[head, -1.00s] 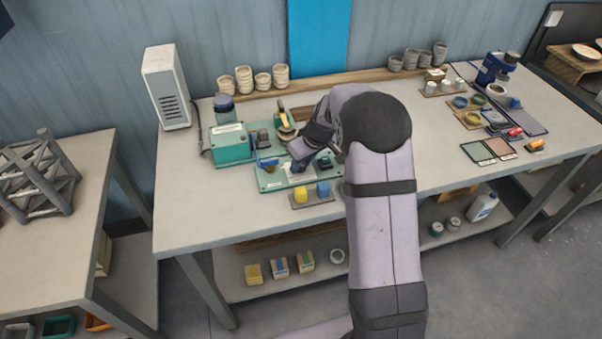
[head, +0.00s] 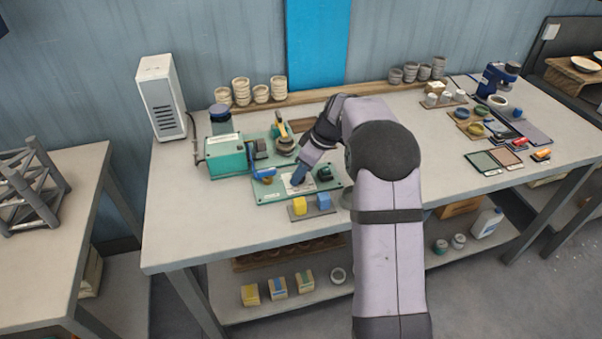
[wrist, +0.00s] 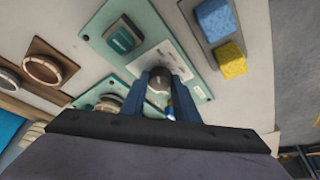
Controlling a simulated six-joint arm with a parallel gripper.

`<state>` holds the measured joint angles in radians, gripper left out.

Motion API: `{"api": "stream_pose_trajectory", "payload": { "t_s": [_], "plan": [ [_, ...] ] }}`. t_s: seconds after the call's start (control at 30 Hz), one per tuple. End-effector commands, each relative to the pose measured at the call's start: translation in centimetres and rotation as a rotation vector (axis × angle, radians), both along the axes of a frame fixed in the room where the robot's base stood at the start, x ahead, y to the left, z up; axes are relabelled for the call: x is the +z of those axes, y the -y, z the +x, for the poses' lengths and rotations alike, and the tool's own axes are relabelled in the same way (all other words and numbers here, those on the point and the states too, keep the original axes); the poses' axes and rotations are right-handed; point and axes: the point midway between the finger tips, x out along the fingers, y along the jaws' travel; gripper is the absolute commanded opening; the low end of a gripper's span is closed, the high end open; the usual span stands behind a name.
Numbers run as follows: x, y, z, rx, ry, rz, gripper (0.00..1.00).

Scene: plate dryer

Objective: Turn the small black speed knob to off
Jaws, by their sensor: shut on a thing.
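A green control panel (head: 330,185) with a pale label lies on the bench. In the wrist view, a small dark knob (wrist: 159,79) stands on this panel, between the two blue fingers. My gripper (head: 299,181) points down at the panel in the head view and hides the knob there. In the wrist view my gripper (wrist: 159,86) is shut on the knob, one finger on each side. The knob's pointer and marks are too small or covered to read.
A dark green switch (head: 323,174) sits on the panel right of my gripper. A blue lever (head: 263,173) stands left of it. Yellow (head: 299,205) and blue (head: 324,202) blocks lie on a tray in front. A teal machine (head: 226,156) stands behind left.

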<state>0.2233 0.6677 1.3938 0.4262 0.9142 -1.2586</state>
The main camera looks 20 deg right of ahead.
Motion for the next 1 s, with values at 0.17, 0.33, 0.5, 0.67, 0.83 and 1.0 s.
{"api": "stream_pose_trajectory", "payload": {
  "t_s": [0.17,0.33,0.5,0.67,0.83,1.0],
  "plan": [
    [0.1,0.0,0.1,0.002,0.004,-0.002,0.05],
    [0.1,0.0,0.1,0.001,0.002,-0.002,0.47],
    [0.0,0.0,0.0,0.0,0.002,-0.002,0.47],
    [0.4,0.1,-0.1,-0.001,0.002,-0.001,0.47],
    [2.0,0.7,-0.5,-0.001,0.004,-0.003,0.47],
    [4.3,1.3,-1.1,0.0,0.006,-0.003,0.47]
  ]
}}
